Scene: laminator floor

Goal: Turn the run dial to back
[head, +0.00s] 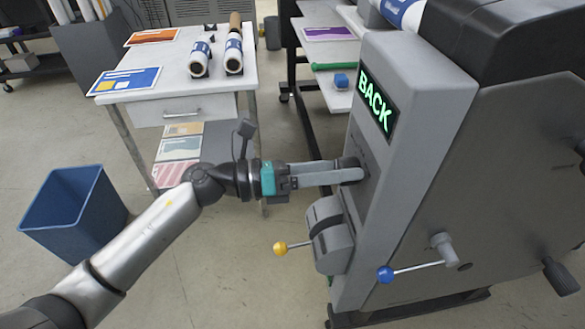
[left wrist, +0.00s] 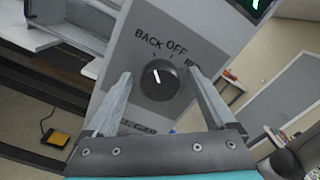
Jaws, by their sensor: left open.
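The run dial (left wrist: 160,82) is a round black knob on the grey panel of the laminator (head: 400,70). Its white pointer line tilts up and slightly left, toward the BACK label (left wrist: 148,40); OFF and a partly covered label starting with R stand further right. The lit display (head: 377,101) reads BACK in green. My left gripper (head: 350,174) is at the panel by the dial, and its fingers hide most of the dial in the head view. In the left wrist view its fingers (left wrist: 159,74) are open, one each side of the dial, with gaps visible. My right gripper is not in view.
Below the dial are a grey lever block with a yellow-knobbed lever (head: 281,248) and a blue-knobbed lever (head: 386,274). A white table (head: 170,75) with rolls and sheets stands behind my left arm. A blue bin (head: 70,215) is at the left; the floor between is clear.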

